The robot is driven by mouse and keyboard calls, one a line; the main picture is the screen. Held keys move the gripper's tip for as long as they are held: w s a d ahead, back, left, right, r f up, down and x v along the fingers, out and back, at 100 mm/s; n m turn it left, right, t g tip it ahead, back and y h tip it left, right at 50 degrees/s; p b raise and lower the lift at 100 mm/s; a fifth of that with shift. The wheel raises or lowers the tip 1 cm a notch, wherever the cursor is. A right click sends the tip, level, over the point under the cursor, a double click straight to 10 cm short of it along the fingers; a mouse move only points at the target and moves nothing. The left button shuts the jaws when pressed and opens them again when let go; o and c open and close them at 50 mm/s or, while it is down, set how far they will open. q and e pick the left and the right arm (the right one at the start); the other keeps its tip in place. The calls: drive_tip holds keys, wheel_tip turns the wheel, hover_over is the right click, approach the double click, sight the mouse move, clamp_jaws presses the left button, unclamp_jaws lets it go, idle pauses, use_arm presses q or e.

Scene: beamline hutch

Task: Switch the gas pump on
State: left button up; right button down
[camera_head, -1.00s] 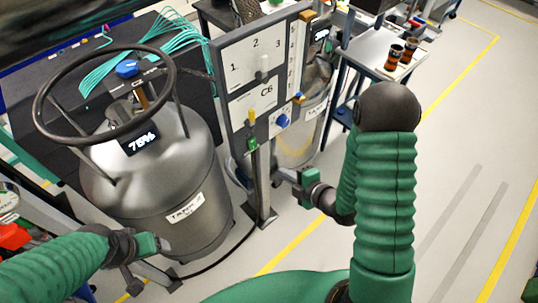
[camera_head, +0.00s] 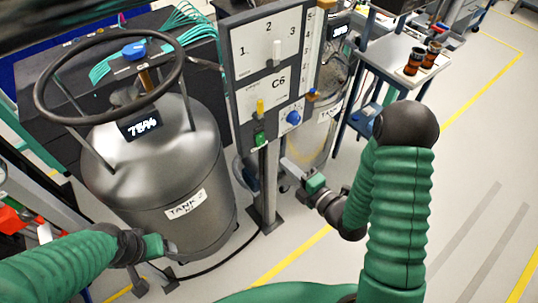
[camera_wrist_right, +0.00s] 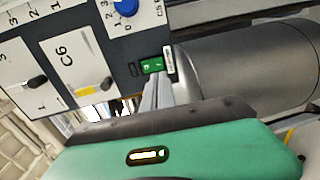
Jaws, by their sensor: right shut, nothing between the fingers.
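The grey-white control panel (camera_head: 249,40) marked C6 stands upright on a post. My right gripper (camera_head: 287,163) is shut and empty, just right of and below the switch. In the right wrist view its fingertips (camera_wrist_right: 160,88) lie close to the green switch (camera_wrist_right: 152,65); contact cannot be told. My left gripper (camera_head: 170,246) is low in front of the tank; its jaw state is unclear.
A large steel tank (camera_head: 160,175) with a ring handle (camera_head: 108,126) and a 75% display stands left of the panel. Another tank (camera_head: 318,140) is behind the panel. A white table (camera_head: 400,62) with brown bottles stands at the back right. The floor at right is clear.

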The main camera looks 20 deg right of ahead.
sight(262, 144)
drive_tip(key=b+x, duration=0.2)
drive_tip(key=x, duration=0.2)
drive_tip(key=b+x, duration=0.2)
drive_tip(key=x, duration=0.2)
drive_tip(key=shift+w+a+b, duration=0.1)
drive_tip(key=shift+a+b, duration=0.2)
drive_tip(key=shift+b, duration=0.05)
drive_tip(key=shift+w, duration=0.45)
drive_tip(key=shift+a, duration=0.1)
